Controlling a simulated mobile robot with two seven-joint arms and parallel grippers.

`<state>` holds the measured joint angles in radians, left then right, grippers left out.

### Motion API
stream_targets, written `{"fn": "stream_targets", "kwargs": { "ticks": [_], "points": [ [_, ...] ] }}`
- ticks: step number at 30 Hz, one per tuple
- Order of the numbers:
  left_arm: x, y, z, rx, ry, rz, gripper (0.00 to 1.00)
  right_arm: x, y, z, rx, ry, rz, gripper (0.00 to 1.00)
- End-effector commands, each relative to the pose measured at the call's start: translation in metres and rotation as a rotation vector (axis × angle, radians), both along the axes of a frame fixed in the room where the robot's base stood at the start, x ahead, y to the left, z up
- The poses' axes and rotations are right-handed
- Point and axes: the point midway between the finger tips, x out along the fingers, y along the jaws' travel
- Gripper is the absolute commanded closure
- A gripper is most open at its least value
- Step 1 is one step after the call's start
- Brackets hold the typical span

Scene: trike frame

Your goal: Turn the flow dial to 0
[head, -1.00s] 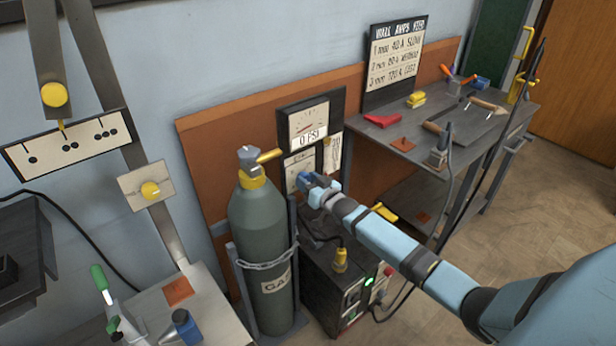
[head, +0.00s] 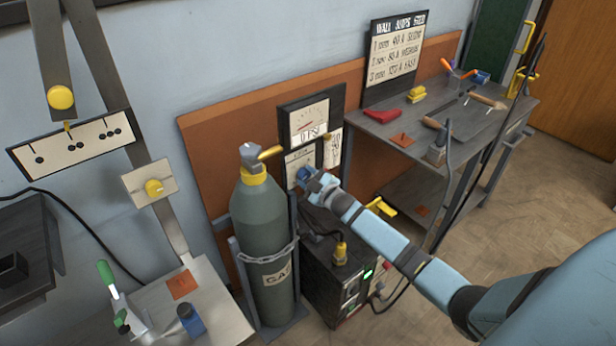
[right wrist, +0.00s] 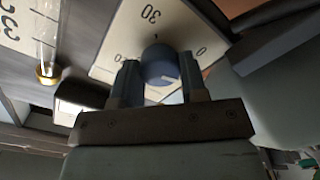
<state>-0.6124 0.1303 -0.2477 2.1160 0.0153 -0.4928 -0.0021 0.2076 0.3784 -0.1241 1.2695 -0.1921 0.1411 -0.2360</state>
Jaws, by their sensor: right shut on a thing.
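The flow dial is a round blue-grey knob (right wrist: 160,65) on a white plate (right wrist: 125,38) marked with 30 and 0, which appear upside down in the right wrist view. In the head view the plate (head: 299,159) is below the 0 PSI gauge (head: 309,121), and my gripper partly covers it. My right gripper (right wrist: 158,82) is shut on the knob, with one finger on each side. It also shows in the head view (head: 305,176). A pale mark shows low on the knob, but I cannot tell its exact setting. My left gripper is not in view.
A grey-green gas cylinder (head: 263,225) with a yellow-collared valve stands just left of my gripper. A dark machine (head: 335,275) with a green light is below my arm. A workbench (head: 470,125) with tools is at the right. A glass tube (right wrist: 47,40) shows beside the plate.

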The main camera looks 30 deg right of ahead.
Motion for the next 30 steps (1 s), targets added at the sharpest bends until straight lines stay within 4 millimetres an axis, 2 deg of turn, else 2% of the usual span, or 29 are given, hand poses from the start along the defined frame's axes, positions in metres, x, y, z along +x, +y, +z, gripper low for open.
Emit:
{"fn": "stream_targets", "kwargs": {
  "ticks": [15, 30],
  "points": [
    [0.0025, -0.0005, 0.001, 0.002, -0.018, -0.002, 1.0, -0.0001, 0.0005, -0.002, -0.418, -0.032, -0.001, 0.84],
    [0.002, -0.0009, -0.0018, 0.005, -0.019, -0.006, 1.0, -0.0001, 0.0005, -0.0009, -0.565, -0.044, -0.001, 0.84]
  ]
}}
